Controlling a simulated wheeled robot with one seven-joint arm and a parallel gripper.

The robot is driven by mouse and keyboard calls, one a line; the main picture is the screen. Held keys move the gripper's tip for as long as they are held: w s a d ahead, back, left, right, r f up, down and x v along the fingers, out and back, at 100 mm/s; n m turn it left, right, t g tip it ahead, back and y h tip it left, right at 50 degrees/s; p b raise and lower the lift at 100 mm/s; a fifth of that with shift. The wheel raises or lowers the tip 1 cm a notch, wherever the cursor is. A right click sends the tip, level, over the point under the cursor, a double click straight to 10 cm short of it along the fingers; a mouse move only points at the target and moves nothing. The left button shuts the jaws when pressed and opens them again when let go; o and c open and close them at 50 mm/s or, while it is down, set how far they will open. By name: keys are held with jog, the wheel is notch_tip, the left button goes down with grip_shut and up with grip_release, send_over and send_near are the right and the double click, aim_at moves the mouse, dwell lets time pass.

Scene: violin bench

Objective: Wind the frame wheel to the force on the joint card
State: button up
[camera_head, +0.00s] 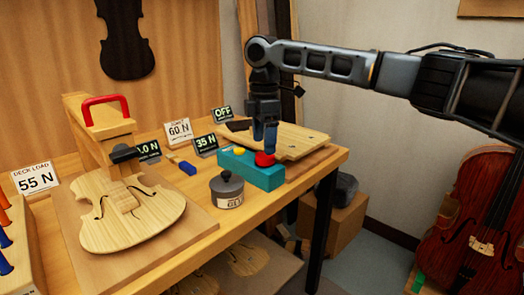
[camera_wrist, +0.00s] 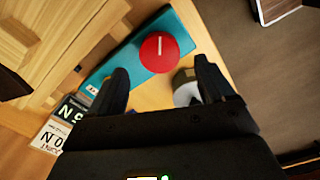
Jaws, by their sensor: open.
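The red frame wheel (camera_head: 264,159) sits on the right end of a teal block (camera_head: 240,172) on the bench; a pale line marks its top in the wrist view (camera_wrist: 159,46). My gripper (camera_head: 266,148) points down just above the wheel, fingers open and empty. In the wrist view the wheel lies just beyond the fingertips (camera_wrist: 162,76); I cannot tell whether they touch it. A white card (camera_head: 178,131) behind the block reads 60 N; its small heading is hard to read. A dark display (camera_head: 205,145) beside it reads 35 N.
A grey lidded glue pot (camera_head: 227,190) stands close in front of the block. A pale wooden plate (camera_head: 295,140) lies behind it. Left are a violin body (camera_head: 150,215) under a red-handled press (camera_head: 105,110), a display partly hidden, and a DECK LOAD 55 N card (camera_head: 35,180). Another display (camera_head: 222,114) reads OFF.

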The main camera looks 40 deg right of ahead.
aim_at(263, 155)
jog(key=shift+f, duration=1.9)
jog(key=shift+c, duration=0.5)
jog(key=c, duration=1)
jog(key=shift+o, duration=0.2)
jog(key=shift+a+r+m+p, duration=0.1)
jog(key=shift+r+m+p, duration=0.35)
jog(key=shift+p, duration=0.75)
jog(key=shift+f+m+p, duration=0.2)
jog(key=shift+m+p, duration=0.45)
jog(key=shift+p, duration=0.1)
jog(key=shift+f+m, duration=0.2)
jog(key=shift+m, duration=0.2)
jog(key=o, duration=1.1)
jog(key=shift+c, duration=0.2)
